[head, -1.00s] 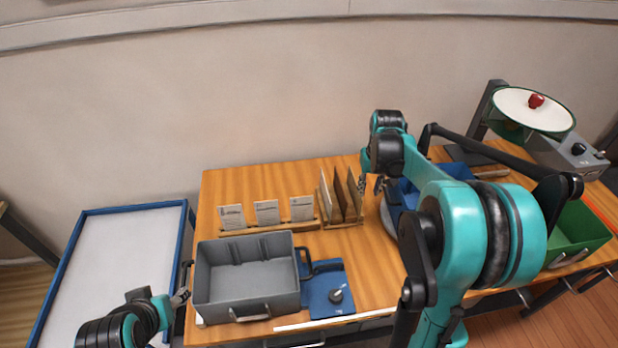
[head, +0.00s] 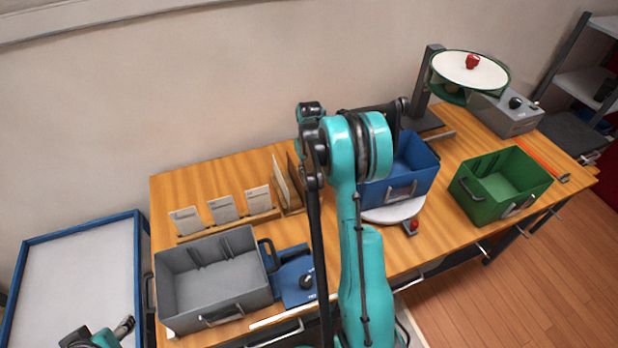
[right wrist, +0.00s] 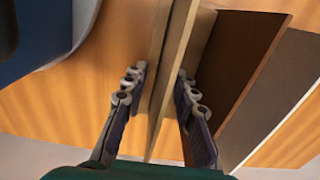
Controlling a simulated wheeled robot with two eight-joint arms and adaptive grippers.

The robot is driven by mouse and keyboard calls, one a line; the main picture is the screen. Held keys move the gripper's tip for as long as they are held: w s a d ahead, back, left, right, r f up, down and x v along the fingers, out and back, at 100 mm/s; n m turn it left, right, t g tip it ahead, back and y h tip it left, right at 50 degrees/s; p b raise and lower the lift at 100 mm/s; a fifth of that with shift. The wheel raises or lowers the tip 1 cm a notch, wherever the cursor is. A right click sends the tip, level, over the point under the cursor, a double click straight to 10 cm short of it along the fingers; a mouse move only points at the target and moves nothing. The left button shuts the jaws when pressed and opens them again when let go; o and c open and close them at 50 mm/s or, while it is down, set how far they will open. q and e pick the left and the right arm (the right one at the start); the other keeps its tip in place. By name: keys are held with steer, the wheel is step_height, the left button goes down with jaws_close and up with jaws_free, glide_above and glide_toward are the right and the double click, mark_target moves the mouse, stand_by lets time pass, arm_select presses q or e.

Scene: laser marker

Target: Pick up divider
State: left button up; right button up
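Thin upright divider panels stand in a wooden rack, with a pale panel (head: 281,182) and a brown panel (head: 295,186) showing left of my right arm in the head view. In the right wrist view, a light wooden divider (right wrist: 176,65) runs between the two fingers of my right gripper (right wrist: 160,75). The fingers are apart, one on each side, with gaps to the panel. A dark brown panel (right wrist: 240,60) stands just right of the right finger. My right arm hides this gripper in the head view. My left gripper (head: 123,329) is at the bottom left, empty.
A grey bin (head: 212,280), a blue pad (head: 296,278) and a row of white cards (head: 222,208) are near the rack. A blue bin (head: 410,172) and a green bin (head: 500,188) stand to the right. The laser marker machine (head: 508,112) is at the back right.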

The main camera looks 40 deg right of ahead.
steer(key=shift+f, duration=0.15)
jaws_close()
